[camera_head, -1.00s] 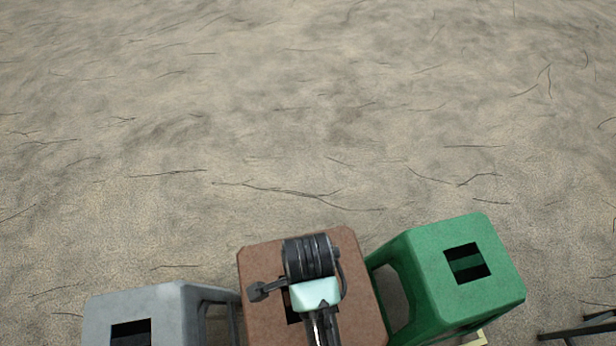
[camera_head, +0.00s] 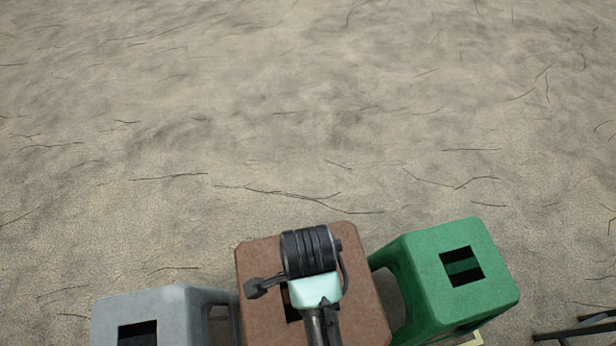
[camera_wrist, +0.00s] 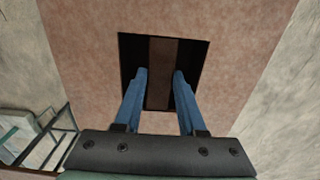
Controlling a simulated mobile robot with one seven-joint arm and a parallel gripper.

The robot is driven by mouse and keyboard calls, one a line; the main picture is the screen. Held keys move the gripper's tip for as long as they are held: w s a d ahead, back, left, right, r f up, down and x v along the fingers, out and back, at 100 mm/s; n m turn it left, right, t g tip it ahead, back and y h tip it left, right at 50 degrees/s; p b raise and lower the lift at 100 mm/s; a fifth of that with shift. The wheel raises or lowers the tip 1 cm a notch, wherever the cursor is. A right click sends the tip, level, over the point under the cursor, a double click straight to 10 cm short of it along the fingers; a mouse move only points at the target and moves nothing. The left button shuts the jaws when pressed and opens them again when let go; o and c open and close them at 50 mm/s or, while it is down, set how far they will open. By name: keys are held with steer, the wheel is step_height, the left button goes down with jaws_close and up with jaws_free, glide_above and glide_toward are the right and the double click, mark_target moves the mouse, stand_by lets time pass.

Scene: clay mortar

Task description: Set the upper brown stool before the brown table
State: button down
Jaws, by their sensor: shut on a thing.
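The brown stool (camera_head: 362,275) is at the bottom centre of the head view, with my arm above it and covering part of its square hole. In the wrist view, the brown seat (camera_wrist: 85,50) fills the middle. My gripper (camera_wrist: 160,76) reaches into the hole with its two blue fingers, shut on the brown bar across it. The stool's legs are hidden, and I cannot tell whether another stool is under it. The brown table is not in view.
A grey stool (camera_head: 175,310) stands close on the left and a green stool (camera_head: 428,250) close on the right. Dark bars (camera_head: 578,332) show at the bottom right corner. A dark metal frame (camera_wrist: 45,140) shows in the wrist view. The sandy ground ahead is clear.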

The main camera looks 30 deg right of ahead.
step_height(320, 180, up, 22)
steer(key=p, duration=2.5)
steer(key=shift+r, duration=0.25)
steer(key=shift+w, duration=0.1)
